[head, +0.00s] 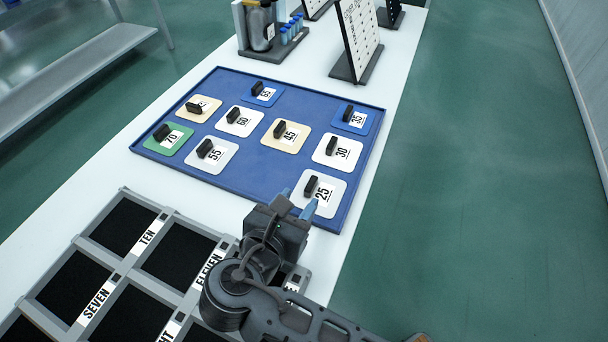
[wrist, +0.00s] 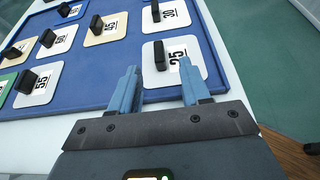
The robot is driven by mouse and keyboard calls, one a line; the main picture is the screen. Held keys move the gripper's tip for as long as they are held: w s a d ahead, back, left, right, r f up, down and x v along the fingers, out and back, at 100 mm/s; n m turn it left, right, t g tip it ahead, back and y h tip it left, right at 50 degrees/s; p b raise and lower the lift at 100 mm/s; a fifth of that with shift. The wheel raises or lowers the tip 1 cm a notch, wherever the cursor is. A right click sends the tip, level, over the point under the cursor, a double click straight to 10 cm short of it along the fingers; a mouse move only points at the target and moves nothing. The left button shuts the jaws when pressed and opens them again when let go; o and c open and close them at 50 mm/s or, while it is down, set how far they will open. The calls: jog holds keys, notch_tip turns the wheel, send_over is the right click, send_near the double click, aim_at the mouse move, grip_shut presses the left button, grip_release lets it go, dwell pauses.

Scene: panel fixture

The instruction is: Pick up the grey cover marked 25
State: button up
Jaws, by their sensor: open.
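The grey cover marked 25 (head: 329,198) lies flat at the near right corner of the blue tray (head: 255,185). It has a black upright handle and a white number label. In the wrist view the cover marked 25 (wrist: 197,76) lies just beyond my fingertips. My gripper (head: 298,202) is open and empty beside the near edge of this cover in the head view. In the wrist view my gripper (wrist: 160,88) shows two blue fingers spread apart, with nothing between them. The cover's handle stands ahead, between the lines of the fingers.
Other numbered covers lie on the tray, with the cover marked 30 (head: 337,153) and the cover marked 45 (head: 286,136) closest. A grey compartment frame (head: 172,217) with word labels stands at the near left. A standing board (head: 358,40) is behind the tray.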

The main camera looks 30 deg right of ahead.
aim_at(311, 184)
jog(key=shift+x, duration=3.9)
grip_shut()
